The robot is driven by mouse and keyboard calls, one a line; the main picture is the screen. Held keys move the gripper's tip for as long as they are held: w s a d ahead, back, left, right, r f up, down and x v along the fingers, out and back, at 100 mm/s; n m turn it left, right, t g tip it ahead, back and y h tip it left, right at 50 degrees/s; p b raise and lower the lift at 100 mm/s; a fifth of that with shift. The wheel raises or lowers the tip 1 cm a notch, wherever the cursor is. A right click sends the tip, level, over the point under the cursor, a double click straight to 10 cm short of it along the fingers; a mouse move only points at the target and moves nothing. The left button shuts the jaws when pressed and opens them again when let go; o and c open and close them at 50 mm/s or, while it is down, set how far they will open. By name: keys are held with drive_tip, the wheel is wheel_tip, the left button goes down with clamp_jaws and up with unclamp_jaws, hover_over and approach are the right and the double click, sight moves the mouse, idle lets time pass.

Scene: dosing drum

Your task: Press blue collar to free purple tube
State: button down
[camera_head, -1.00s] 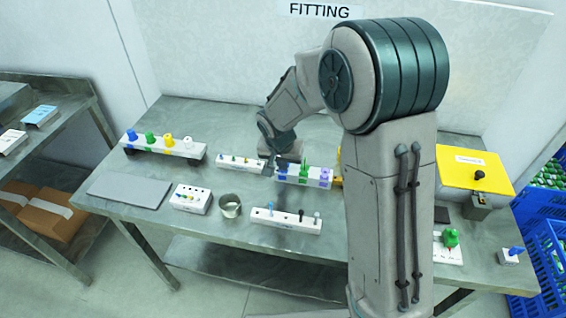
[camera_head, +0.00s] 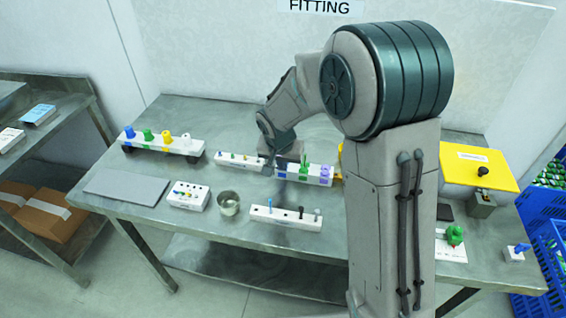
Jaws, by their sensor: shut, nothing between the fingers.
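A white block (camera_head: 318,184) stands on the bench in the middle of the picture, with blue, green and purple fittings along it. The blue collar (camera_head: 282,167) is at its left end, partly hidden by my gripper. The green fitting (camera_head: 304,168) is in the middle. The purple fitting with its tube (camera_head: 325,171) is at the right end. My gripper (camera_head: 273,166) is shut and empty, low by the block's left end, beside the blue collar. I cannot tell whether it touches the collar.
A white strip with small pegs (camera_head: 225,158) lies left of the block. A peg block (camera_head: 262,215) and a metal cup (camera_head: 229,204) stand in front. A rack with coloured caps (camera_head: 160,146) is at back left. A yellow panel (camera_head: 455,166) stands at right, beyond my arm.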

drive_tip(key=shift+s+d+f, duration=0.1)
drive_tip(key=shift+s+f, duration=0.15)
drive_tip(key=shift+f, duration=0.25)
drive_tip(key=w+p+v, duration=0.1)
drive_tip(key=v, duration=1.3)
drive_tip(key=shift+w+r, duration=0.3)
drive_tip(key=shift+r, duration=0.3)
